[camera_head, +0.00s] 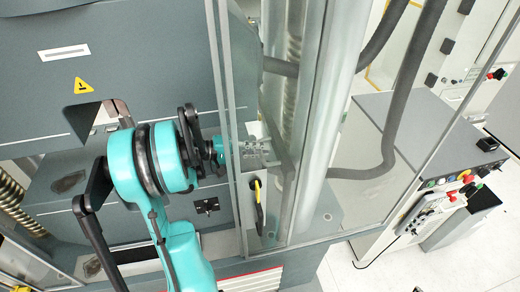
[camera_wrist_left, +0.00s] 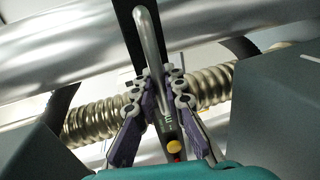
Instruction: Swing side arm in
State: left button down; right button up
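My left arm is teal and comes up from the bottom of the head view. My left gripper (camera_head: 266,153) reaches right, past a clear panel, to a grey lever-like bar (camera_head: 283,165) that looks like the side arm. In the left wrist view, the purple pads of the gripper (camera_wrist_left: 166,100) lie on both sides of a grey rounded bar (camera_wrist_left: 148,45) and appear to press on it. A yellow and a red spot show near the bar's lower end. The exact contact is partly hidden by the fingers. My right gripper is not in view.
A clear panel with a metal frame post (camera_head: 228,110) stands close to my wrist. Dark hoses (camera_head: 405,95) hang at the right. A ribbed metal column (camera_wrist_left: 95,120) crosses behind the fingers. A control box with buttons (camera_head: 455,185) stands at the far right.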

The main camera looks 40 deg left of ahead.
pick_arm(q)
jog(key=shift+s+n+t+y+b, duration=0.55)
jog(key=shift+s+n+t+y, duration=0.55)
jog(key=shift+s+n+y, duration=0.7)
jog(key=shift+w, duration=0.1)
jog(key=c, duration=1.6)
grip_release()
jog(key=shift+a, duration=0.1)
jog(key=v, duration=1.2)
jog(key=shift+o, duration=0.2)
